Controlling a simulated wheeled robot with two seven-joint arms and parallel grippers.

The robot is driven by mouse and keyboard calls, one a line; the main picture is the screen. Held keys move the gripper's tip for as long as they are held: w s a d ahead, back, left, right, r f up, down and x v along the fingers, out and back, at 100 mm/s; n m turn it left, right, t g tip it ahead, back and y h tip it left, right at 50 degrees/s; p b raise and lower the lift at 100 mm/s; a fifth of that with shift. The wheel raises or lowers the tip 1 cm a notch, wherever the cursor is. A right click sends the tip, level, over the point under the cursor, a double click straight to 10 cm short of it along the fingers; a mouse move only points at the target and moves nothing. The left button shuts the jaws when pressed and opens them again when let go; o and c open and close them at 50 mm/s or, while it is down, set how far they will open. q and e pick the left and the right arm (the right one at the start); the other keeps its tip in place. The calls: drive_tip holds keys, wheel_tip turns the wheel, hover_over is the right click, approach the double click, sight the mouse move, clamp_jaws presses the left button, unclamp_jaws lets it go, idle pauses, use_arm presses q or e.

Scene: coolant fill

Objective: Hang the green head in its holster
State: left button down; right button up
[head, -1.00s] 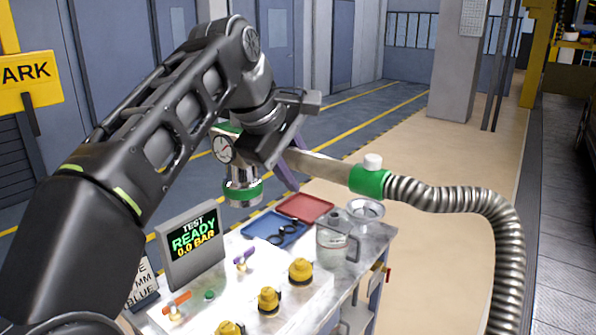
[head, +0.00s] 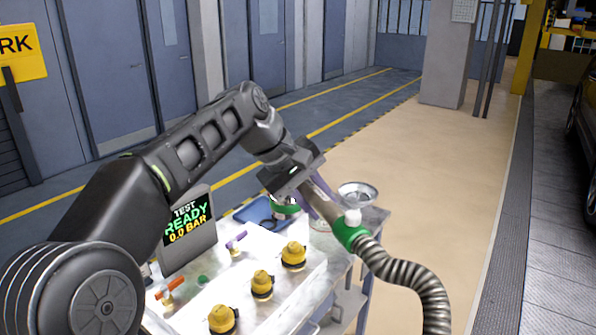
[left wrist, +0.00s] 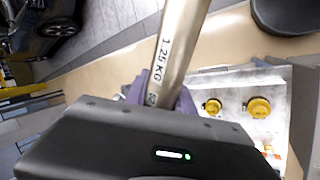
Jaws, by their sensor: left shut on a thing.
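My left gripper (head: 317,196), with purple fingers, is shut on the handle. The left wrist view shows the handle (left wrist: 180,45), marked "1.25 KG", between the purple fingers (left wrist: 160,95). The head's gauge is hidden behind my wrist. The head appears above the cart's far part; I cannot tell its height. I cannot make out the holster. My right gripper is not in view.
The cart top (head: 255,290) carries several yellow caps (head: 293,255), a test screen (head: 187,228) reading "READY 0.0 BAR", a blue tray (head: 247,212) and a metal funnel dish (head: 357,192). The floor (head: 440,180) right of the cart is clear.

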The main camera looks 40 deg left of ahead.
use_arm(q)
drive_tip(key=w+d+f+m+g+h+b, duration=0.1)
drive_tip(key=d+f+m, duration=0.3)
drive_tip(key=f, duration=0.4)
drive_tip(key=w+d+f+m+g+h, duration=0.1)
drive_tip(key=d+f+m+g, duration=0.2)
drive_tip(key=f, duration=0.6)
drive_tip(key=w+d+f+m+g+h+b, duration=0.1)
drive_tip(key=d+f+m+g, duration=0.1)
drive_tip(key=d+f+m, duration=0.3)
wheel_tip(320, 180, down, 4)
drive_tip(key=shift+w+d+r+h+b, duration=0.2)
drive_tip(key=shift+d+r+h+b, duration=0.1)
drive_tip(key=shift+d, duration=0.75)
drive_tip(key=shift+a, duration=0.2)
drive_tip(key=shift+s, duration=0.15)
